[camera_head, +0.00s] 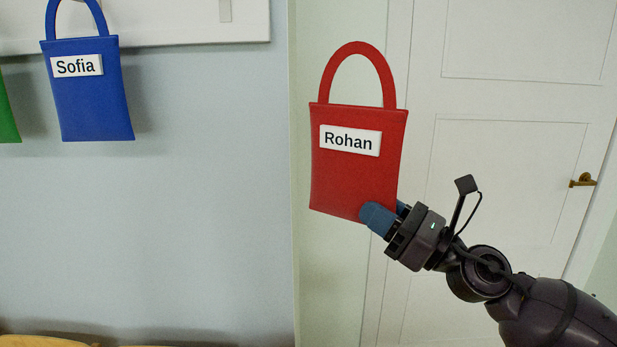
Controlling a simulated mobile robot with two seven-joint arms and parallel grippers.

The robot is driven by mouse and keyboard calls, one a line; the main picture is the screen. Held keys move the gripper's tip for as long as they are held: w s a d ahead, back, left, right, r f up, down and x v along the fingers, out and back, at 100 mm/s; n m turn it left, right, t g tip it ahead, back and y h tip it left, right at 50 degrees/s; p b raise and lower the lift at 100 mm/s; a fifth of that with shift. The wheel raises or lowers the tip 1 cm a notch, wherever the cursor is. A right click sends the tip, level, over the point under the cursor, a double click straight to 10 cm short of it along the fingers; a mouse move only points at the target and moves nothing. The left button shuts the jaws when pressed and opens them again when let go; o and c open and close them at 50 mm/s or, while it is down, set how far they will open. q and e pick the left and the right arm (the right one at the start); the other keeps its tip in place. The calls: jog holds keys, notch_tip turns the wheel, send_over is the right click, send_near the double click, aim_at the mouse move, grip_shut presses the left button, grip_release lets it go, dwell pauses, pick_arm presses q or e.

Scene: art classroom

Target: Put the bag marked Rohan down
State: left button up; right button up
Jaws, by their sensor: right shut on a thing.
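The red bag marked Rohan (345,175) is upright in the air at the middle of the head view, with its handle loop arched above it. My right gripper (378,216) comes in from the lower right and is shut on the bag's lower right corner. One blue fingertip lies over the front of the bag; the other is mostly hidden behind it. My left gripper is not in view.
A blue bag marked Sofia (95,100) hangs from a white rail (180,22) on the wall at the upper left. Part of a green bag (7,110) shows at the left edge. A white door (500,150) with a brass handle (582,181) stands behind my right arm. Wooden edges (45,341) show at the bottom left.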

jog(key=s+d+f+m+t+h, duration=0.2)
jog(key=d+f+m+t+h, duration=0.1)
jog(key=f+h, duration=0.3)
jog(key=s+d+f+m+t+h, duration=0.2)
jog(key=f+h, duration=0.4)
jog(key=f, duration=0.4)
jog(key=s+d+f+m+t+h, duration=0.3)
jog(key=d+f+m+t+h, duration=0.1)
jog(key=f, duration=0.4)
jog(key=m+t+h, duration=0.1)
jog(key=m+h, duration=0.1)
jog(key=shift+d+f+m+h, duration=0.15)
jog(key=shift+d+m+h, duration=0.15)
jog(key=shift+d, duration=0.05)
jog(key=shift+s+d, duration=0.1)
